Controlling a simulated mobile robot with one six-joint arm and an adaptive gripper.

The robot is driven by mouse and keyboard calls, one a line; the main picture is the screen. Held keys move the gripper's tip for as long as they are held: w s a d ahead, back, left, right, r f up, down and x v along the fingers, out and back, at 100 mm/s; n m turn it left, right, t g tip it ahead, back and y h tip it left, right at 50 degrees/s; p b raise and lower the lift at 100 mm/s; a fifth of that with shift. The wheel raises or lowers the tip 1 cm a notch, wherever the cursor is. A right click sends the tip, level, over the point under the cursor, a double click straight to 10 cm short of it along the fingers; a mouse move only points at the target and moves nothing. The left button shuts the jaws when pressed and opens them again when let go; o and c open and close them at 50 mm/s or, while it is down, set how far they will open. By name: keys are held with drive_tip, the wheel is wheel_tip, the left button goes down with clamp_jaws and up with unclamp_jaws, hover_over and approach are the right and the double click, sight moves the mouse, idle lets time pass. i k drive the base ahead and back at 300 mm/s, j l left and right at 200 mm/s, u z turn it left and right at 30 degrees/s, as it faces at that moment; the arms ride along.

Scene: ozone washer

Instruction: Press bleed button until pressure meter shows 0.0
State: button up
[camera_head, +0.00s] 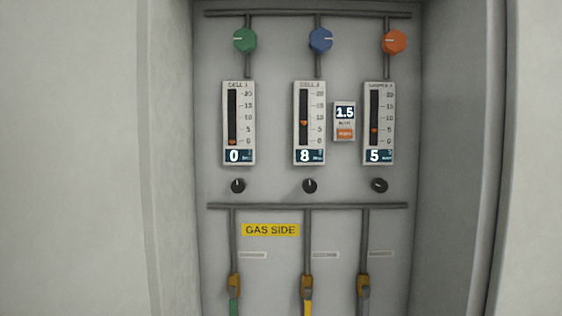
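A small pressure meter (345,113) hangs on the panel between the middle and right flow gauges. Its dark display reads 1.5. Below the display, on the same small box, is an orange button (345,134) with tiny lettering too small to read; it is the only button-like part on that box. Nothing touches the box. My gripper is not in this view.
Three tall gauges read 0 (239,122), 8 (310,122) and 5 (379,122). Green (245,41), blue (320,40) and orange (395,42) knobs sit above, black knobs below. The recess side walls (455,160) flank the panel. The space before it looks clear.

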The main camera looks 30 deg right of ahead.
sight(342, 133)
drive_tip(key=l+z, duration=0.1)
drive_tip(key=z, duration=0.9)
